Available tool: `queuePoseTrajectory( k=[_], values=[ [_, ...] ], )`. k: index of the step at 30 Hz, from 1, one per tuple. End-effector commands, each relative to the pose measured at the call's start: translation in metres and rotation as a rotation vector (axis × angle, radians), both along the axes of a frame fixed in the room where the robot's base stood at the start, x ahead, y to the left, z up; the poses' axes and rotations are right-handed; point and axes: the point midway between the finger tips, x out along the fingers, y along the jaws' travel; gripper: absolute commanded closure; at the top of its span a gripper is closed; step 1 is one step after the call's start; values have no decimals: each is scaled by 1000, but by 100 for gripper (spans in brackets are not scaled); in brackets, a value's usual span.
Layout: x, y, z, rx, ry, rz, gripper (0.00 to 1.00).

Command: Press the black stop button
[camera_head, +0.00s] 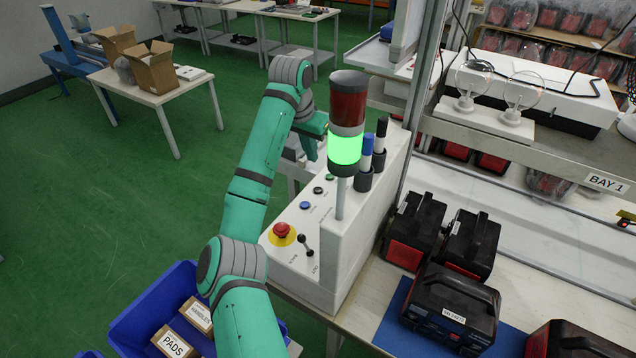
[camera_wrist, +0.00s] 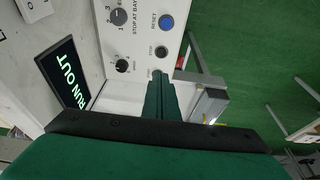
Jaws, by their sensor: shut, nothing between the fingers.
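The black stop button (camera_wrist: 161,52) is in the wrist view, under the label STOP on the white control panel (camera_wrist: 140,42). In the head view the black button (camera_head: 318,190) sits between a blue and a green button. My gripper (camera_wrist: 160,76) is shut and empty. Its green fingertips appear just below the stop button in the wrist view, beside a partly hidden label. I cannot tell how far they are above the panel. In the head view my gripper (camera_head: 311,152) is beyond the button row, partly hidden by my arm.
The panel also has a blue RESET button (camera_wrist: 166,21), a green button (camera_head: 330,177), a red emergency stop (camera_head: 282,230), two knobs and a screen reading RUN OUT (camera_wrist: 65,75). A stack light (camera_head: 346,120), lit green, rises beside the panel. Black cases (camera_head: 452,305) stand at right.

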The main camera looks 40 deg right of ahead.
Motion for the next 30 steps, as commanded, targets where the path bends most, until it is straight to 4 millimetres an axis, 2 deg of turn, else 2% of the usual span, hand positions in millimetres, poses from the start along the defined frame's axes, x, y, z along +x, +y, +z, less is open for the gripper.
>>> queuePoseTrajectory(
  k=[7,11,25,30],
  values=[
    [1,-1,-4,-1,0,1,100],
    [2,-4,-16,0,1,1,100],
    [11,-26,-98,0,0,1,100],
    [11,-25,-121,-1,0,2,100]
  ],
)
